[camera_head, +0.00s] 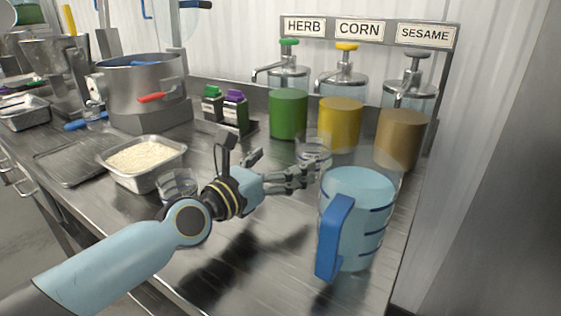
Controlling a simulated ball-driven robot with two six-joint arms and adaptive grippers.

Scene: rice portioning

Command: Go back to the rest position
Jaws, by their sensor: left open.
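My left gripper (308,176) is open over the middle of the steel counter. Its fingertips point right, close to a clear glass (313,147) behind them and a large clear jug (357,215) with a blue handle to their right. I cannot tell whether the fingers touch either one; nothing shows held between them. My right gripper is not in view. A metal tray of rice (146,160) stands on the counter at left, and another clear glass (177,185) stands beside it, partly behind my left arm.
Green, yellow and brown pump dispensers (341,122) stand at the back under HERB, CORN and SESAME signs. A big steel pot (143,92) and small green- and purple-topped bottles (226,110) stand at back left. The counter (225,262) is clear in front of my left arm.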

